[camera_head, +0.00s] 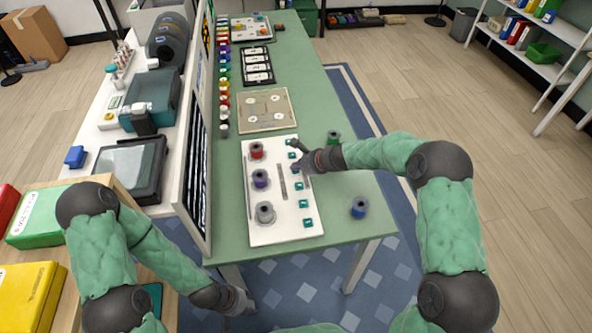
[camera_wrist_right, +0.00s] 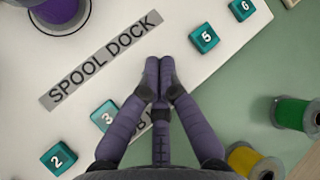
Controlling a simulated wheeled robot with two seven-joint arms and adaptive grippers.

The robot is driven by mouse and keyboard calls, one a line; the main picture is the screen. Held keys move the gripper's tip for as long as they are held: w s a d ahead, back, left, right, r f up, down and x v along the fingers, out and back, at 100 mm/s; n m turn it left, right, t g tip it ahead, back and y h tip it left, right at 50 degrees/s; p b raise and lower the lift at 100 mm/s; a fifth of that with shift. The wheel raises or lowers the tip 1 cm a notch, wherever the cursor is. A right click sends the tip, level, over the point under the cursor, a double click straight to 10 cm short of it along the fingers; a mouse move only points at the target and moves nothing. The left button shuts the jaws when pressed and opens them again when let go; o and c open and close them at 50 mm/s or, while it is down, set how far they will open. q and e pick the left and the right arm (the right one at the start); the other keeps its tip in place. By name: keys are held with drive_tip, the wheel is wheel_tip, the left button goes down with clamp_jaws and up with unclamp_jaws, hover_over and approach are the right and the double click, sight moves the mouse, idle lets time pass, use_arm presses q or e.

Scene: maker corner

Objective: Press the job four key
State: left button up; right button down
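The white spool dock panel (camera_head: 281,228) lies on the green table with a row of teal keys down its right side. In the right wrist view I read key 2 (camera_wrist_right: 58,158), key 3 (camera_wrist_right: 106,116), key 5 (camera_wrist_right: 204,38) and key 6 (camera_wrist_right: 241,9). Key 4 is hidden behind my right gripper's fingers, between keys 3 and 5. My right gripper (camera_wrist_right: 160,74) has its fingertips together, with nothing between them, over that part of the panel; I cannot tell whether they touch. My left gripper (camera_head: 240,300) hangs low before the table's front edge, its fingers unclear.
Red (camera_head: 257,150), purple (camera_head: 260,178) and grey (camera_head: 265,212) spools stand on the panel's left side. A green spool (camera_head: 333,137) and a blue spool (camera_head: 359,207) stand right of it. A tall upright panel (camera_head: 196,150) borders the table's left. The table's front right is mostly clear.

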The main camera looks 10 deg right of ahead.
sight(297, 171)
drive_tip(key=shift+r, duration=0.15)
drive_tip(key=shift+r+p, duration=0.3)
drive_tip(key=shift+p, duration=0.1)
idle(0.4)
wheel_tip(297, 171, up, 6)
drive_tip(key=p, duration=0.5)
drive_tip(key=shift+r, duration=0.1)
idle(0.7)
